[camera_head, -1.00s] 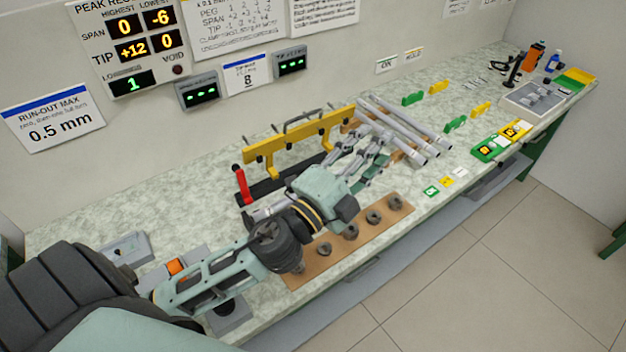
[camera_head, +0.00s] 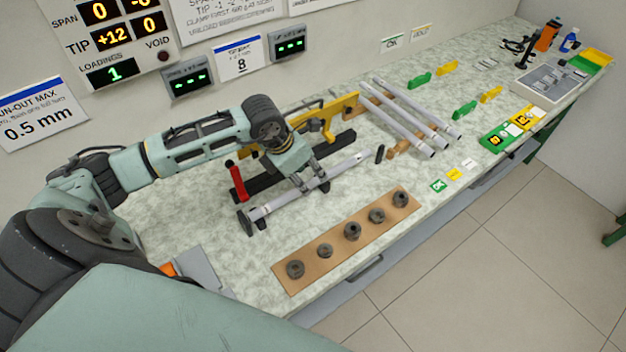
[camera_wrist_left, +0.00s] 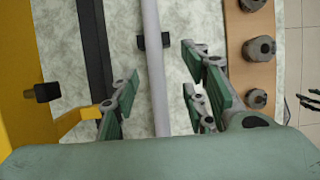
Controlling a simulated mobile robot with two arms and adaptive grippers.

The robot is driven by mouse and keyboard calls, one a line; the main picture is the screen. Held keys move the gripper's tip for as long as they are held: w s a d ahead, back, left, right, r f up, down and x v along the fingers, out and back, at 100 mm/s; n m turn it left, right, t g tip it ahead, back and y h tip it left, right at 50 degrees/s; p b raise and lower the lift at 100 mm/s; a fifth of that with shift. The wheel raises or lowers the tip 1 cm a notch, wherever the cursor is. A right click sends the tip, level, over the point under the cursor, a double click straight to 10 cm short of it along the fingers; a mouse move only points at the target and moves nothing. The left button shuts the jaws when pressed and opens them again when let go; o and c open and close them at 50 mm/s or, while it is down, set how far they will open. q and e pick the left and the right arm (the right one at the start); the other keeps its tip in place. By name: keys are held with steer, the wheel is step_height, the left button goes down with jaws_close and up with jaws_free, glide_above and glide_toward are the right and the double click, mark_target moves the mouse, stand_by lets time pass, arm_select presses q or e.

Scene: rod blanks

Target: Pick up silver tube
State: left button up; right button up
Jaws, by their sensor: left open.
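In the left wrist view the tube (camera_wrist_left: 153,60) runs between the spread green-padded fingers (camera_wrist_left: 160,98), with a gap on each side. The gripper is open and holds nothing. The tube's near part in that view is hidden by my gripper body. Three more silver tubes (camera_head: 408,112) lie side by side on a wooden rack farther right.
A yellow frame (camera_head: 335,110) stands behind the tube, with a red handle (camera_head: 238,184) at its left. A brown board (camera_head: 330,253) with several dark round pieces lies in front. Green and yellow blocks (camera_head: 464,110) and a grey tray (camera_head: 550,85) are farther right.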

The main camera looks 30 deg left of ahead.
mark_target(312, 180)
arm_select(q)
steer(key=shift+w+f, duration=0.3)
steer(key=shift+f, duration=0.05)
steer(key=p+x, duration=0.2)
steer(key=x, duration=0.1)
steer(key=shift+w+a+f, duration=0.2)
steer(key=shift+w, duration=0.15)
steer(key=shift+w+d+f, duration=0.1)
steer(key=shift+w+f, duration=0.05)
steer(key=shift+f, duration=0.4)
steer(key=c, duration=0.7)
jaws_close()
